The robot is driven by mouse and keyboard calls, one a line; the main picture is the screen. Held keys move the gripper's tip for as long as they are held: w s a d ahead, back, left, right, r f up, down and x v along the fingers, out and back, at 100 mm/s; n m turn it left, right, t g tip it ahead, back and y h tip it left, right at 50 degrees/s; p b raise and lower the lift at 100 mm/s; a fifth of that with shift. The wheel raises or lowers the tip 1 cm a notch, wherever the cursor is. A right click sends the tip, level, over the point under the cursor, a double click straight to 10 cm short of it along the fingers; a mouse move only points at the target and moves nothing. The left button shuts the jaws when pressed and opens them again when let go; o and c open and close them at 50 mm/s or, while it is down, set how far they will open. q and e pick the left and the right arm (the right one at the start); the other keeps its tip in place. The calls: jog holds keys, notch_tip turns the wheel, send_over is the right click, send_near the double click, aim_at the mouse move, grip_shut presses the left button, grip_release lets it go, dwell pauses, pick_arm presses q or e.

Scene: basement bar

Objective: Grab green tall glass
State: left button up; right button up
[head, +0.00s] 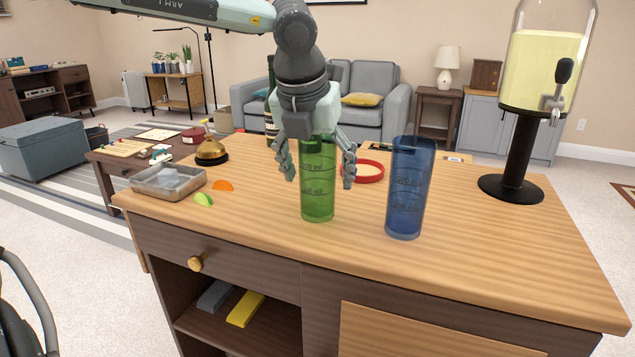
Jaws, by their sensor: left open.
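The green tall glass (318,203) stands upright on the wooden bar top. My left gripper (320,178) comes down from above, with its open fingers on the left and right of the glass's upper part. The rim of the glass is hidden behind the gripper's palm. I cannot tell whether the fingers touch the glass. My right gripper is not in view.
A blue tall glass (405,200) stands close on the right. A red ring (371,178) and a dark bottle (271,120) are behind. A metal tray (160,190), citrus pieces (204,199) and a bell (211,152) lie left. A drink dispenser (520,150) stands right. The bar's front right is clear.

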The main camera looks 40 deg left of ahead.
pick_arm(q)
jog(key=c, duration=1.4)
jog(key=shift+c, duration=0.4)
jog(key=shift+r, duration=0.1)
